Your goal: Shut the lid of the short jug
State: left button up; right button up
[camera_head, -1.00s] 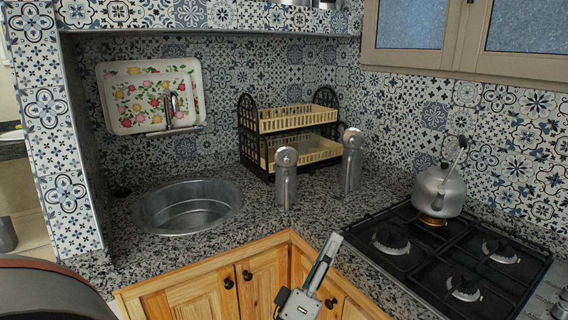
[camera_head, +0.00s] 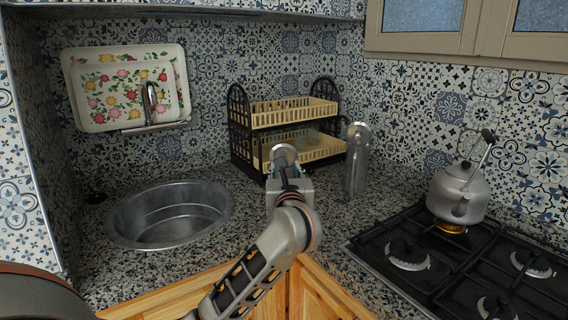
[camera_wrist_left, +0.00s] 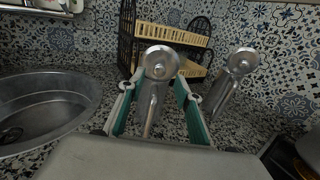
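The short jug (camera_head: 284,155) is a shiny metal jug on the granite counter. Its round lid stands raised, facing the camera. My left gripper (camera_head: 288,184) is in front of it and hides most of its body in the head view. In the left wrist view, the short jug (camera_wrist_left: 160,64) stands upright with its handle toward the camera. The open fingers of my left gripper (camera_wrist_left: 155,92) are on either side of it; I cannot tell whether they touch it. My right gripper is not in view.
A taller metal jug (camera_head: 357,165) stands close on the right, also in the left wrist view (camera_wrist_left: 226,88). A dish rack (camera_head: 290,115) is behind. The sink (camera_head: 168,215) is left; the kettle (camera_head: 458,192) and stove (camera_head: 400,262) are right.

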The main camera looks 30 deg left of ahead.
pick_arm(q)
jog(key=x, duration=0.5)
jog(key=shift+f, duration=0.1)
grip_shut()
